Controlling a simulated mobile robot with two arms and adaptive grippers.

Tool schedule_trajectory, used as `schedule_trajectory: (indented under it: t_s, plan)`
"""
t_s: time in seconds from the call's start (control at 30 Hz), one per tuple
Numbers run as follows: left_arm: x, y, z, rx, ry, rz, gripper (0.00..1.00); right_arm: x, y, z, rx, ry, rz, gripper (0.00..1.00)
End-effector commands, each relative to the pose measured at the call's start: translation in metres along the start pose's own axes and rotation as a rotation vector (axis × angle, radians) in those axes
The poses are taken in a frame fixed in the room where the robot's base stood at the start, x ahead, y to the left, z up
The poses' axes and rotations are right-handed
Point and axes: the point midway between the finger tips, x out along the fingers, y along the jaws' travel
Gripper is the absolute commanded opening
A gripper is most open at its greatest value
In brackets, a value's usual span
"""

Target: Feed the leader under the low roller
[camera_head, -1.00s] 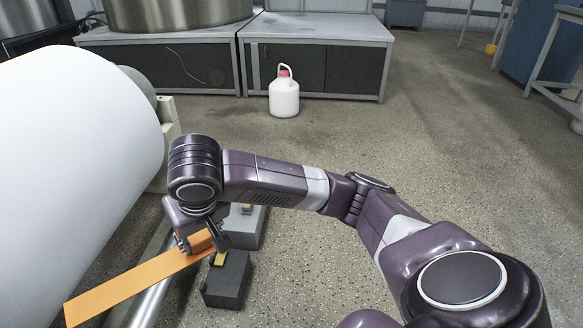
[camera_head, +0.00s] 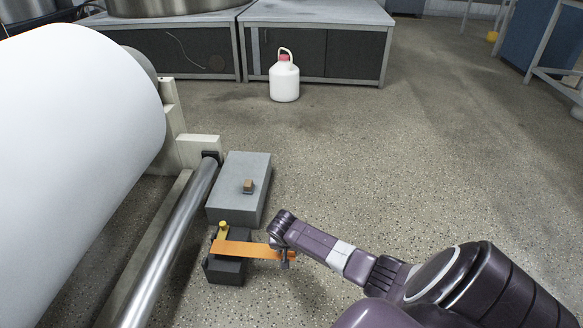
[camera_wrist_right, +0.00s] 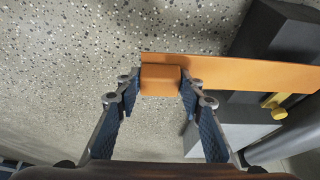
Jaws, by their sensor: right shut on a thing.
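The leader is a flat orange strip (camera_head: 245,249) with a thick orange tab (camera_wrist_right: 160,80) at its near end. My right gripper (camera_head: 284,256) is shut on that tab; both fingers press its sides in the wrist view (camera_wrist_right: 160,84). The strip points left, across the dark block (camera_head: 224,270), which it partly covers. The low roller (camera_head: 172,240) is a long shiny metal bar left of the strip. The strip's far end stops short of the roller in the head view, on its right side. My left gripper is not in view.
A large white paper roll (camera_head: 70,120) fills the left. A grey box (camera_head: 240,205) with a small brown knob (camera_head: 248,186) stands behind the dark block. A yellow knob (camera_head: 223,227) rises by the dark block. A white jug (camera_head: 284,80) stands farther back. The floor to the right is open.

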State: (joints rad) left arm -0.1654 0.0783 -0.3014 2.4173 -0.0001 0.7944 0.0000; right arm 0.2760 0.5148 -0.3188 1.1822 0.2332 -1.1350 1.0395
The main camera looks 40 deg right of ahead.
Motion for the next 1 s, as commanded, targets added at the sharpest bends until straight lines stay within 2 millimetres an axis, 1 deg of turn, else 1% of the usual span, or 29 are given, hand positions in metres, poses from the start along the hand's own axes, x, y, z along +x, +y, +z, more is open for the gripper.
schedule_trajectory:
  t_s: [0.03,0.13,0.4,0.57,0.6,0.63,0.67,0.8,1.0]
  plan:
    - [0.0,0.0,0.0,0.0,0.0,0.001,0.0,0.005,0.006,0.003,0.004,0.0,0.001,0.1]
    - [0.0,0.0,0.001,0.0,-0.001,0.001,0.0,0.009,0.01,0.004,0.007,0.001,0.001,0.1]
    - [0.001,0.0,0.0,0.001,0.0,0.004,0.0,0.009,0.01,0.004,0.007,0.001,0.001,0.1]
    - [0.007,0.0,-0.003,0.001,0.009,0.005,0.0,0.006,0.01,0.004,0.007,0.002,-0.002,0.1]
    - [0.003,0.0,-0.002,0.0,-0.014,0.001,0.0,0.005,0.01,0.004,0.007,0.001,-0.004,0.1]
    - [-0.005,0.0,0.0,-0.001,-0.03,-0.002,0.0,0.009,0.009,0.006,0.007,0.001,-0.004,0.1]
    - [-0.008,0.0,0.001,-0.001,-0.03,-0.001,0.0,0.012,0.008,0.007,0.007,0.001,-0.004,0.1]
    - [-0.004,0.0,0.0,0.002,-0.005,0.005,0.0,0.019,0.002,0.01,0.007,0.001,-0.004,0.1]
    - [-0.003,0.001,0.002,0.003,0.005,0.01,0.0,0.03,-0.008,0.014,0.008,0.001,-0.005,0.1]
